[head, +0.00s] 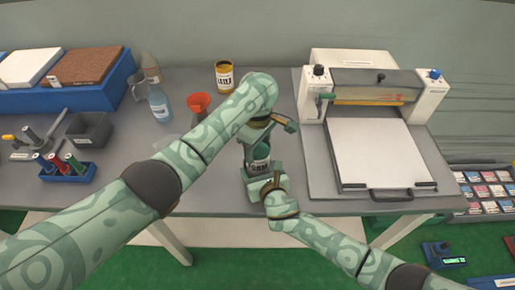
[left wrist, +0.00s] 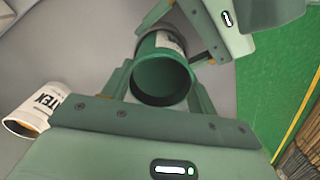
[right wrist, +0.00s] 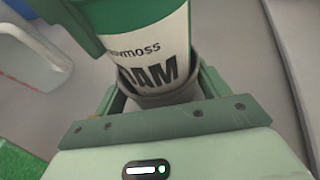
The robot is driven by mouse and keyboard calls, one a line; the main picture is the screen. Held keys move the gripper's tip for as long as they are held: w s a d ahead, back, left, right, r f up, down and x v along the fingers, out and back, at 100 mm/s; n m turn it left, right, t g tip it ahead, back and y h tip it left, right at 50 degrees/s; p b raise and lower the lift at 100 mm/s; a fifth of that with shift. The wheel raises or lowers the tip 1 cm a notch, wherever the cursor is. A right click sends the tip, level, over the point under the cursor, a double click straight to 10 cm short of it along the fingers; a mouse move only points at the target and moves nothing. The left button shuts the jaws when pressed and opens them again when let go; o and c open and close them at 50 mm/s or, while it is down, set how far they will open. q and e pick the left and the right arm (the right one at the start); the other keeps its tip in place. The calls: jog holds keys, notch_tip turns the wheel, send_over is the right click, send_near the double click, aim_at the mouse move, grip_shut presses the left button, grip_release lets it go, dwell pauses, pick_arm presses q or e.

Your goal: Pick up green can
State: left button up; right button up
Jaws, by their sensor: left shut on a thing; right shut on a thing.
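The green can (head: 258,158) has a white label reading "FOAM" and stands upright between my grippers near the table's front edge. In the left wrist view the can (left wrist: 163,78) shows an open top and a green inside. My left gripper (head: 262,135) is shut on its upper part. My right gripper (head: 262,182) is shut on its lower part. In the right wrist view the can (right wrist: 150,60) has a grey base band between the right fingers. Whether its bottom touches the table is hidden.
A yellow-and-white "LATEX" can (head: 224,76), an orange funnel (head: 198,103) and a blue bottle (head: 159,104) stand behind to the left. A press machine (head: 375,150) fills the table's right. A grey bin (head: 89,130) and a blue rack (head: 66,174) sit at left.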

pick_arm(q)
notch_tip(320, 180, up, 9)
dwell(0.8)
jog(key=shift+r, duration=0.2)
dwell(0.5)
pick_arm(e)
jog(key=o, duration=1.3)
jog(key=shift+s, duration=0.1)
jog(key=v, duration=1)
jog(key=shift+s, duration=0.1)
jog(key=shift+v, duration=0.8)
jog(key=shift+d+r, duration=0.1)
jog(key=shift+d, duration=0.05)
